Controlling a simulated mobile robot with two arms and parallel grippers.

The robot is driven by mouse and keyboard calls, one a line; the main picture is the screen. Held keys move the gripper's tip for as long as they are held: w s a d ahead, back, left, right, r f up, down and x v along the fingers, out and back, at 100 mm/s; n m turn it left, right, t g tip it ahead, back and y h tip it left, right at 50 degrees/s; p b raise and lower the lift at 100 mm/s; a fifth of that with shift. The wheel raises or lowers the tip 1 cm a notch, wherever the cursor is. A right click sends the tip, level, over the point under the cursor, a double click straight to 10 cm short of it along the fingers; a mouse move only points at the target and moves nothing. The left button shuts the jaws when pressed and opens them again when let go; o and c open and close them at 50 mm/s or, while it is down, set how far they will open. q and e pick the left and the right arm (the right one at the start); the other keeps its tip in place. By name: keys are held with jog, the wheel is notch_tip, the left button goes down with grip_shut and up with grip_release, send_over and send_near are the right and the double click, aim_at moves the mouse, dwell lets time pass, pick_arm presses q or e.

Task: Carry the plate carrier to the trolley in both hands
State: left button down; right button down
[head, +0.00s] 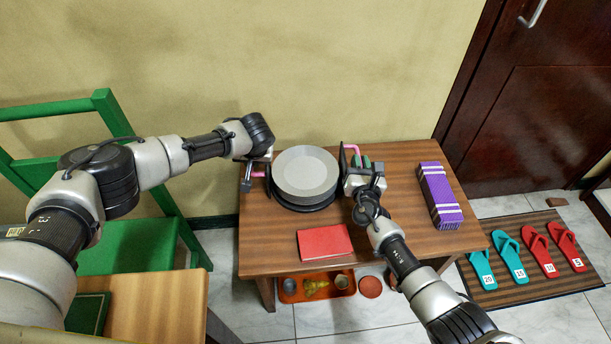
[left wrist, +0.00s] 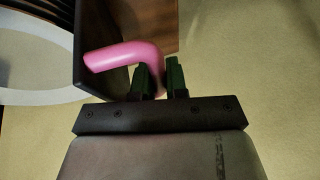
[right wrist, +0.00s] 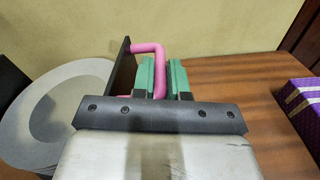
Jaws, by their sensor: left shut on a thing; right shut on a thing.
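The plate carrier (head: 305,206) is black with upright side walls and pink handles. It stands on the wooden table by the wall, holding a stack of pale plates (head: 305,172). My left gripper (left wrist: 161,78) is shut on the left pink handle (left wrist: 122,57); in the head view the arm partly hides it. My right gripper (right wrist: 163,78) is shut on the right pink handle (right wrist: 149,47), its green fingers on both sides of the bar. It also shows in the head view (head: 362,163). I cannot make out a trolley.
On the wooden table (head: 395,235) are a red book (head: 325,242) and a purple box (head: 438,195). An orange tray (head: 317,296) lies below. A green chair (head: 125,240) is left; a mat with flip-flops (head: 507,255) and a dark door (head: 540,110) are right.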

pick_arm(q)
jog(key=shift+w+r, duration=0.1)
jog(key=shift+r, duration=0.1)
pick_arm(e)
jog(key=shift+r, duration=0.2)
